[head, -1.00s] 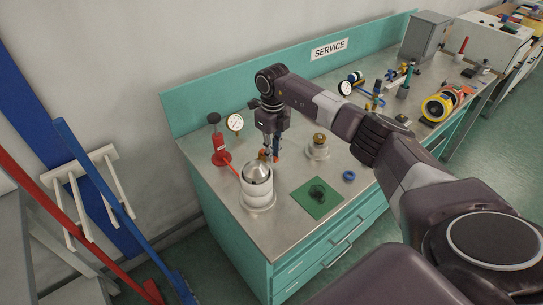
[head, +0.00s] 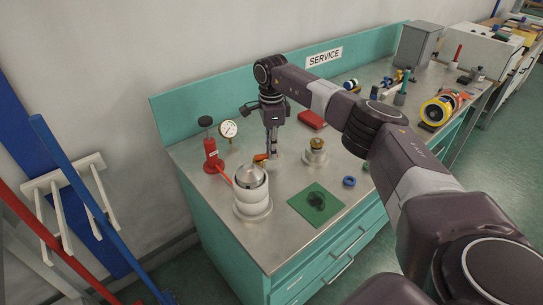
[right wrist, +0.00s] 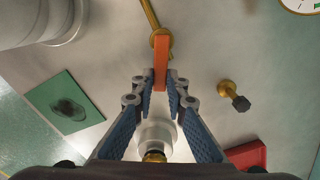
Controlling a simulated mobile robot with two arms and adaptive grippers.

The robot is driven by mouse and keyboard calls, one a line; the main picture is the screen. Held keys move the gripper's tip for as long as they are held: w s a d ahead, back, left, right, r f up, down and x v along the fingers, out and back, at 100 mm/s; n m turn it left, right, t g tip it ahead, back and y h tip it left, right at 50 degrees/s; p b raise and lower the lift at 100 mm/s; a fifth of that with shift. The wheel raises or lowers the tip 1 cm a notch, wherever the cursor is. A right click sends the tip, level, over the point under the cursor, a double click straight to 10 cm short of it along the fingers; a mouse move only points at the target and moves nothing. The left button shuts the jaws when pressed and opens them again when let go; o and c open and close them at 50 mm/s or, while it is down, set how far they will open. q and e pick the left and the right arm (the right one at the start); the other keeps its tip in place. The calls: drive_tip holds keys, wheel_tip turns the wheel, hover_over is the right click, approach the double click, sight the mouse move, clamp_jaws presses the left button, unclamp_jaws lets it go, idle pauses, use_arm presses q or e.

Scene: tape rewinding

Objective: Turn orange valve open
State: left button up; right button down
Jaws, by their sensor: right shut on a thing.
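The orange valve handle (head: 260,157) sits by a brass pipe, right of a white cylinder (head: 247,207) with a metal dome. In the right wrist view the handle (right wrist: 160,58) is a flat orange bar joined to the brass pipe (right wrist: 150,16) at the top. My right gripper (head: 272,156) points down over the bench. Its fingertips (right wrist: 164,85) are closed on both sides of the handle's near end. The head view hides most of this contact. My left gripper is not in view.
A red hand pump (head: 212,157) and a dial gauge (head: 228,129) stand at the left. A white base with a brass fitting (head: 316,151) stands right of the gripper. A green mat (head: 298,204), blue ring (head: 349,181) and red box (head: 311,120) lie on the bench.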

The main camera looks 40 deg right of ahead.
drive_tip(key=n, duration=0.1)
drive_tip(key=w+n+b, duration=0.1)
drive_tip(key=n, duration=0.1)
drive_tip(key=w+n, duration=0.1)
drive_tip(key=n, duration=0.1)
drive_tip(key=shift+w+d+r+b, duration=0.1)
drive_tip(key=shift+d+b, duration=0.1)
drive_tip(key=shift+b, duration=0.1)
drive_tip(key=shift+n, duration=0.3)
drive_tip(key=c, duration=1.9)
unclamp_jaws()
drive_tip(key=shift+c, duration=0.2)
wheel_tip(320, 180, up, 12)
